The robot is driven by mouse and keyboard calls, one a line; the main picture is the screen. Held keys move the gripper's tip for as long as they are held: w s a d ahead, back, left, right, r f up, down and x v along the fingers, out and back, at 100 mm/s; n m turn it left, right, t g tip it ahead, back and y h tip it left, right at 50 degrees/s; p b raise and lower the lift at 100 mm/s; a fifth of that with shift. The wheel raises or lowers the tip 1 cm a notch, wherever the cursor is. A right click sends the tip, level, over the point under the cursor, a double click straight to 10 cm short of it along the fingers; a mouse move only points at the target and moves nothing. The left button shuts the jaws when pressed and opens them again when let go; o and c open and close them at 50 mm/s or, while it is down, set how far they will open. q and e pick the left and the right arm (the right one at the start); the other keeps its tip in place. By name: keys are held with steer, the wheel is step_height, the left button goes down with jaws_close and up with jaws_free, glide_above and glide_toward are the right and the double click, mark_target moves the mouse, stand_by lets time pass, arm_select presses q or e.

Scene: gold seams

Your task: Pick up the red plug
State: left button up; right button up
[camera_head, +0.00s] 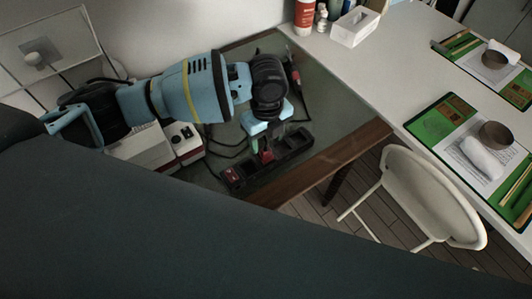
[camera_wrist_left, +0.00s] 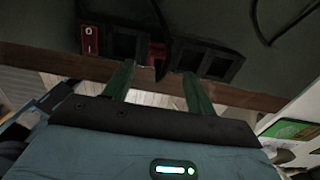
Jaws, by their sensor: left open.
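The red plug (camera_head: 266,156) sits at the black power strip (camera_head: 297,141), under my left gripper (camera_head: 262,139). In the left wrist view the red plug (camera_wrist_left: 157,51) shows between the sockets of the power strip (camera_wrist_left: 218,62), with a dark cord running over it. My left gripper (camera_wrist_left: 158,70) is open there, its two green fingers apart on either side of the plug in the picture. I cannot tell whether the fingertips touch anything. My right gripper is not in view.
A red switch (camera_head: 232,174) marks one end of the strip. A dark cable lies behind it, beside a white-and-red device (camera_head: 186,142). The table has a wooden edge (camera_head: 330,160). A white chair (camera_head: 420,195) stands at right, by a white table with place settings.

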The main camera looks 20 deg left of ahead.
mark_target(266, 149)
arm_select(q)
steer(key=shift+s+f, duration=0.1)
steer(key=shift+f, duration=2.45)
steer(key=shift+a, duration=0.1)
jaws_close()
steer(key=shift+r, duration=0.1)
